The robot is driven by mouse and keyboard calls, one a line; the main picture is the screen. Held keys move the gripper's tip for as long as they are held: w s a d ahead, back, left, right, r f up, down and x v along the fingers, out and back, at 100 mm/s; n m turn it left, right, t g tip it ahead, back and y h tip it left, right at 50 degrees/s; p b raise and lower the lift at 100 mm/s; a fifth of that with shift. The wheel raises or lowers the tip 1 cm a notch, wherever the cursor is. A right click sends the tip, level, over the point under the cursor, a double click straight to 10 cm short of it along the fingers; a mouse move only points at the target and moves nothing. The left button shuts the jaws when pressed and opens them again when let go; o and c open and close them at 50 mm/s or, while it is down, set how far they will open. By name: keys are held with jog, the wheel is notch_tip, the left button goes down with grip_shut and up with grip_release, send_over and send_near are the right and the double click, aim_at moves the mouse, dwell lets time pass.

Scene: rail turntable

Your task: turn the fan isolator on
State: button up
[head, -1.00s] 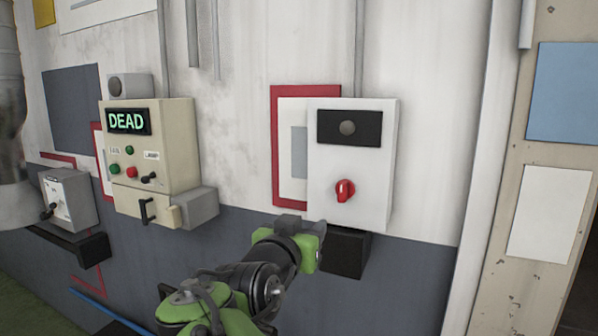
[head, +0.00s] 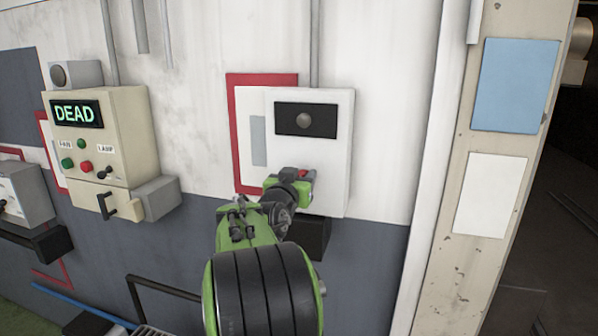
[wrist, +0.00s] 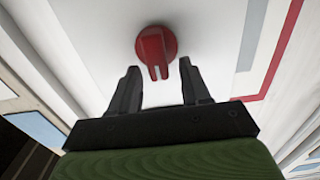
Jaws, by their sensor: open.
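A white isolator box (head: 335,150) hangs on the wall, with a black panel and a round, unlit-looking lamp (head: 304,120) near its top. Its red rotary knob (wrist: 156,52) shows whole in the wrist view, on the white face just beyond my fingertips. In the head view only a bit of the red knob (head: 303,173) shows above my gripper. My gripper (wrist: 157,80) is open, one finger to each side of the knob's line and apart from it. In the head view my gripper (head: 305,180) is in front of the box's lower part.
A beige panel (head: 130,130) with a green "DEAD" display (head: 75,113) and buttons stands left on the wall. A black block (head: 315,240) is under the isolator. A blue sheet (head: 516,85) and a white sheet (head: 492,195) are on the column at right.

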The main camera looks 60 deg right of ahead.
grip_shut()
jog(key=shift+f, duration=0.1)
jog(key=shift+f+m+b, duration=0.1)
jog(key=shift+m+b, duration=0.3)
jog(key=shift+b, duration=0.45)
jog(key=shift+s+d+f+m+b, duration=0.1)
jog(key=shift+s+f+m+b, duration=0.25)
jog(key=shift+m+b, duration=2.5)
jog(key=shift+s+f+m+b, duration=0.3)
jog(key=shift+m+b, duration=2.55)
jog(key=shift+m, duration=0.05)
jog(key=shift+s+d+f+m+b, duration=0.1)
jog(key=shift+s+f+m+b, duration=0.25)
jog(key=shift+m+b, duration=2.5)
jog(key=shift+a, duration=0.1)
